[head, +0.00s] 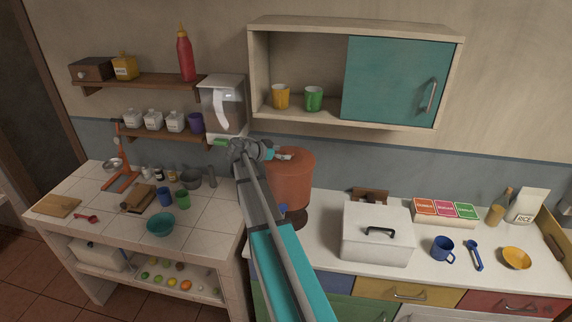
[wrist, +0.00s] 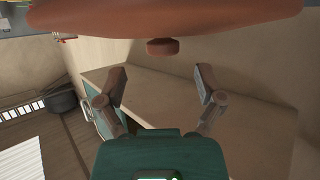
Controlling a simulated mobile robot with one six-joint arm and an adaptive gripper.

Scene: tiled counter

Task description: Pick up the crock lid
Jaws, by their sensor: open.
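The terracotta crock (head: 293,185) stands on the counter behind my arm in the head view. Its top is partly covered by my gripper (head: 288,157). In the wrist view the reddish lid (wrist: 165,15) fills the top edge, with its round knob (wrist: 162,46) pointing towards my gripper. My gripper (wrist: 161,80) is open and empty. Its two fingers are spread to either side of the knob's line, a short way from it and not touching it. In the head view I cannot make out the knob.
A white box with a black handle (head: 377,250) stands right of the crock. A glass-fronted dispenser (head: 223,105) stands behind my wrist at left. The wall cabinet (head: 395,80) hangs above the crock. A blue mug (head: 443,249) and orange bowl (head: 516,258) lie farther right.

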